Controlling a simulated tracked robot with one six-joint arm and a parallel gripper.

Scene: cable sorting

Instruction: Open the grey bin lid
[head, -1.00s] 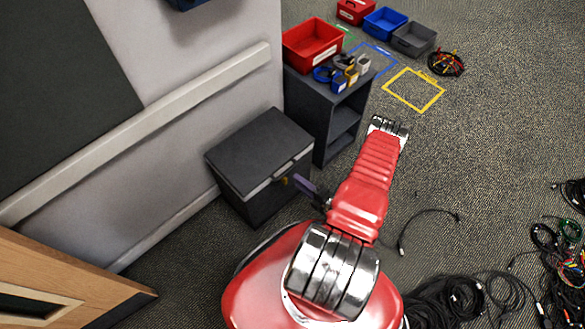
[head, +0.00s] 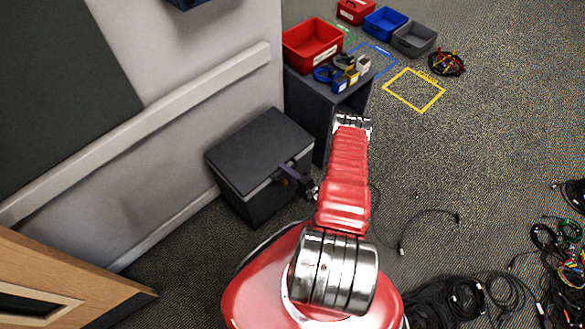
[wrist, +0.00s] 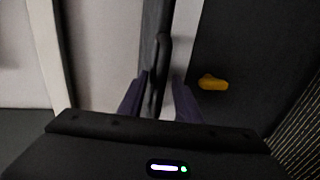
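The grey bin (head: 240,185) is a dark box standing on the carpet against the wall. Its lid (head: 258,145) lies flat and closed on top. My gripper (head: 284,172) is at the lid's front edge, close to its right half. In the wrist view, the two purplish fingers of my gripper (wrist: 158,97) are apart, one on each side of a dark handle-like bar (wrist: 160,65). A light strip shows between the bar and the right finger. A yellow tab (wrist: 212,82) is on the dark bin front, right of the fingers. The finger tips are partly hidden.
A dark shelf unit (head: 305,105) stands close behind the bin, with a red tray (head: 312,45) on top. A wall rail (head: 150,125) runs behind the bin. Loose black cables (head: 450,300) lie on the floor at right.

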